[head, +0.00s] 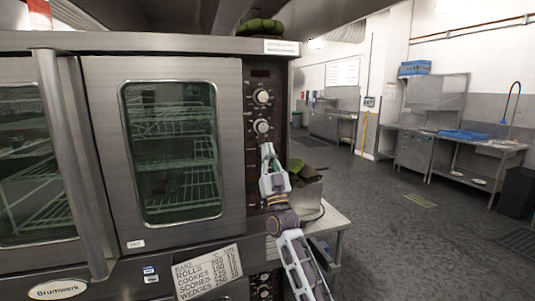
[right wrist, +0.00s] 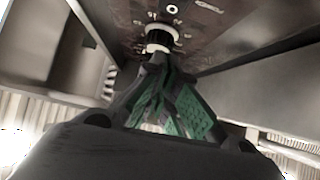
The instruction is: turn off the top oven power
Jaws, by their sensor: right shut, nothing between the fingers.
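The top oven (head: 100,70) is a steel double-door oven, with its dark control panel (head: 258,84) on the right of the doors. Two round knobs with pale rims show on the panel, an upper knob (head: 262,96) and a lower knob (head: 261,126). My right gripper (head: 266,148) is in front of the panel just below the lower knob, shut and empty. In the right wrist view its fingertips (right wrist: 158,62) are close to a knob (right wrist: 160,38); I cannot tell whether they touch. The panel's lower part is hidden by my gripper and arm. My left gripper is not in view.
A handwritten sign (head: 208,273) and a second control panel are below the top oven. The grey floor (head: 390,215) farther right is open, with steel counters behind.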

